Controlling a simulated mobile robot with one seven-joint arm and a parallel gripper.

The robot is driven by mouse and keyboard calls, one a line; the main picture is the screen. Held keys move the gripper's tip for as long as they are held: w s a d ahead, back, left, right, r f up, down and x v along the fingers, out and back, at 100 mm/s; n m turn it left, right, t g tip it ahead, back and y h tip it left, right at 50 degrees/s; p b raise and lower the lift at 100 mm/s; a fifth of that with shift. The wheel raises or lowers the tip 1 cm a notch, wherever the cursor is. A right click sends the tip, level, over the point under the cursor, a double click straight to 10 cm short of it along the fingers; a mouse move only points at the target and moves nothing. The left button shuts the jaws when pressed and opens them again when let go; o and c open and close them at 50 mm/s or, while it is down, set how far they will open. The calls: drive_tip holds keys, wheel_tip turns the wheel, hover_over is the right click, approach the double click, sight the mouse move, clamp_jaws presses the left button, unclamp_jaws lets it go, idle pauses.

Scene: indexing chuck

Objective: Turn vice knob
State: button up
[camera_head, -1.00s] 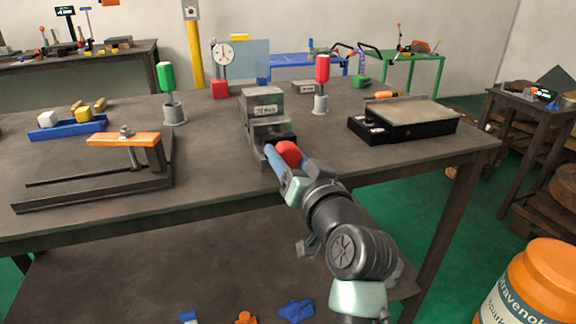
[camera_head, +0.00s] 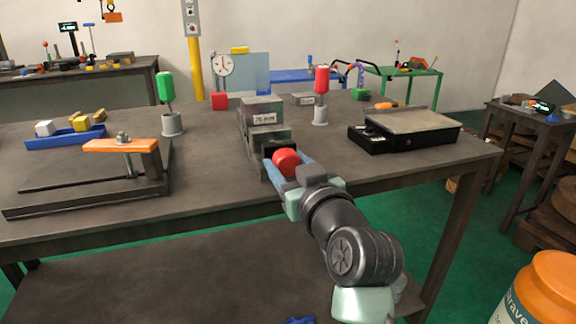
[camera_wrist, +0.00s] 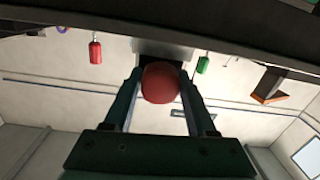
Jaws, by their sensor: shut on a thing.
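The vice (camera_head: 264,125) is a grey stepped block with a small white label, standing near the table's front edge in the head view. Its red round knob (camera_head: 286,162) is at the front end, toward me. My gripper (camera_head: 284,164) is shut on the knob, with a blue finger showing on its left side. In the wrist view the knob (camera_wrist: 160,83) sits between my two fingers, and part of the vice (camera_wrist: 163,49) shows behind it. The knob hides the screw behind it.
An orange clamp (camera_head: 122,146) on a dark frame lies to the left. Green (camera_head: 166,88) and red (camera_head: 321,80) handled tools stand in grey holders behind. A black device with a flat plate (camera_head: 412,121) is to the right.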

drive_tip(key=shift+f, duration=0.1)
drive_tip(key=o, duration=1.4)
drive_tip(key=p+v, duration=0.2)
drive_tip(key=v, duration=1.1)
